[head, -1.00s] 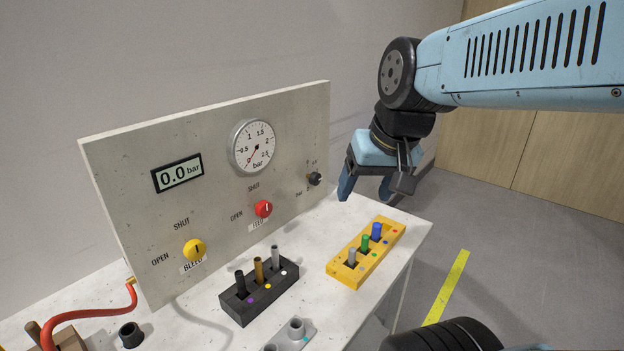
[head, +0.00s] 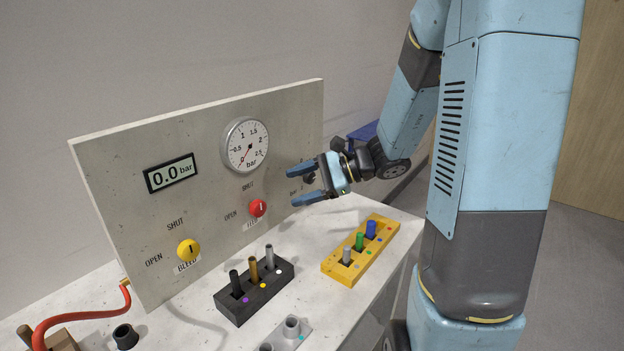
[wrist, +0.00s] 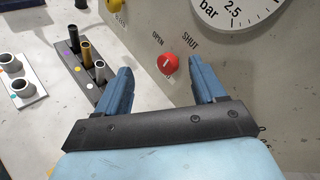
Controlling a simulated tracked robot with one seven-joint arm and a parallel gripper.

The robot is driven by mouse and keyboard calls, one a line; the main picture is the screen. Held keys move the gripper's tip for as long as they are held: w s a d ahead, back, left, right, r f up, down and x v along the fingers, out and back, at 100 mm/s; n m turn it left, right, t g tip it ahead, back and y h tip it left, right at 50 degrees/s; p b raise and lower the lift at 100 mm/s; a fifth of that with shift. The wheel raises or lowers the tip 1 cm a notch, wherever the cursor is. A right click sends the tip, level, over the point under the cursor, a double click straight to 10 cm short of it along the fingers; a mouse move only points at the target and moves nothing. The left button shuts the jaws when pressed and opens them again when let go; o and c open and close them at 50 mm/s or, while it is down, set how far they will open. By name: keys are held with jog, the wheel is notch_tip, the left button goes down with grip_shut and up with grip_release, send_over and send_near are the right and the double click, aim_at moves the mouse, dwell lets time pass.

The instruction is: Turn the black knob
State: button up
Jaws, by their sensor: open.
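The small black knob (head: 308,178) is on the right part of the grey upright panel. In the head view it is mostly hidden by my gripper, and only a dark bit shows between the fingers. My gripper (head: 293,187) is open, its fingers pointing left along the panel front. I cannot tell how far it is from the knob or whether they touch. In the wrist view my gripper (wrist: 160,70) shows both fingers apart with nothing between them. The black knob does not show there; the red knob (wrist: 168,65) lies beyond the fingertips.
The panel (head: 120,190) also carries a yellow knob (head: 188,250), a round gauge (head: 245,146) near 0 and a display (head: 171,173) reading 0.0 bar. A black peg block (head: 240,308) and a yellow peg block (head: 340,270) stand on the table below. A red hose (head: 80,316) is at left.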

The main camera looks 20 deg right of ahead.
jog(key=w+d+f+m+t, duration=0.4)
jog(key=w+d+m+t, duration=0.1)
jog(key=w+m, duration=0.15)
jog(key=m+t+h, duration=0.2)
jog(key=m+t, duration=0.3)
jog(key=m, duration=0.1)
send_near(313, 178)
jog(key=x, duration=0.3)
jog(key=shift+x, duration=3.55)
jog(key=shift+c, duration=0.4)
jog(key=c, duration=1)
jog(key=shift+o, duration=0.2)
jog(key=shift+d, duration=0.1)
jog(key=o, duration=1)
